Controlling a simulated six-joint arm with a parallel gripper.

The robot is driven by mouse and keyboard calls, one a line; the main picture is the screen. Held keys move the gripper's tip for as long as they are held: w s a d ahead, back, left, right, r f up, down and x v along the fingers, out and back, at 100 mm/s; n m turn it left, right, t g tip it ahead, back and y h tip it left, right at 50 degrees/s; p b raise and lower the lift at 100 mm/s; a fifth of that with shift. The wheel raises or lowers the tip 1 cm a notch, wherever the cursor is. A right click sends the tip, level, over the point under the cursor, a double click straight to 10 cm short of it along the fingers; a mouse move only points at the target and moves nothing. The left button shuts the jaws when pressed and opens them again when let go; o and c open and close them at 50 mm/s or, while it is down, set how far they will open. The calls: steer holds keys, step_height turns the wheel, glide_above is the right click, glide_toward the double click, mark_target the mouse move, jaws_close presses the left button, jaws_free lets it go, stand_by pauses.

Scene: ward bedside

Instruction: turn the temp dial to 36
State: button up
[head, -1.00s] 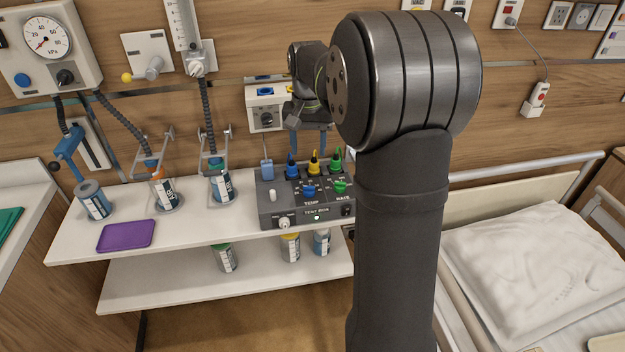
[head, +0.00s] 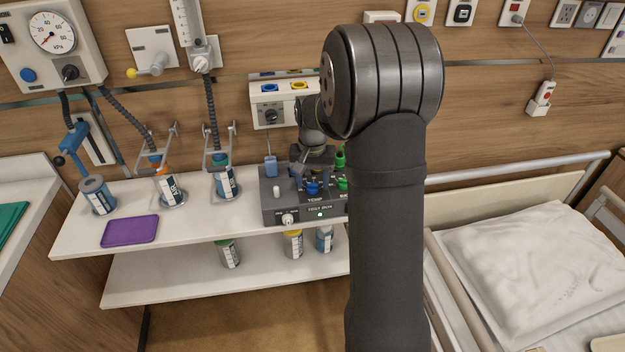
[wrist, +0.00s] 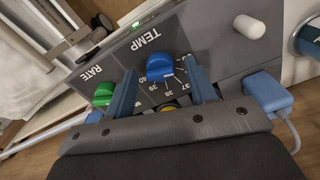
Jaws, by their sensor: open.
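The blue temp dial (head: 313,188) is on the sloped face of the grey test box (head: 268,211). In the wrist view the dial (wrist: 160,66) sits beside the printed word TEMP, with scale numbers 37 to 40 visible near it. Its white mark faces the scale, but I cannot tell the exact reading. My gripper (wrist: 160,70) is open, with one blue finger on each side of the dial. A gap shows between the fingers and the knob. In the head view my gripper (head: 316,178) is low over the box, partly hiding it.
A green rate dial (wrist: 104,93) is close beside one finger. A white knob (wrist: 249,27) and a blue plug (wrist: 268,92) with a cable are on the other side. A purple tray (head: 130,231) and several bottles share the shelf.

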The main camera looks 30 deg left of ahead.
mark_target(313, 183)
steer(key=c, duration=1)
steer(key=shift+o, duration=0.2)
steer(key=shift+m, duration=2.9)
steer(key=o, duration=1)
steer(key=shift+c, duration=0.2)
step_height(313, 183, up, 18)
steer(key=shift+f, duration=0.25)
